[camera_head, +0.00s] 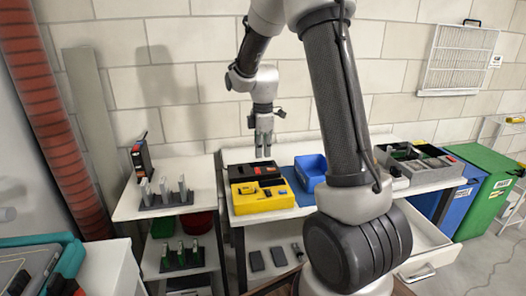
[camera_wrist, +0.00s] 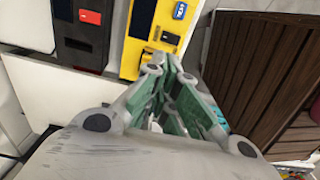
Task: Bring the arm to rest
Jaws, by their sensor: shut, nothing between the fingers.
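My arm is bent, with its elbow raised high in the head view. My gripper (camera_head: 263,152) hangs pointing down over the back of the white table (camera_head: 290,214). It is shut and empty, with its fingers meeting in the wrist view (camera_wrist: 172,62). A yellow case (camera_head: 262,198) and a black and red case (camera_head: 252,171) lie on the table below and in front of it in the head view. Both cases also show past the fingers in the wrist view. I cannot tell the exact gap between the fingertips and the table.
A blue bin (camera_head: 310,168) stands right of the cases, partly behind my arm. A grey divided tray (camera_head: 420,168) is at the table's right end. A white shelf (camera_head: 165,208) with upright plates stands left. Blue and green cabinets (camera_head: 488,190) stand right. An open drawer (camera_head: 425,240) juts out.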

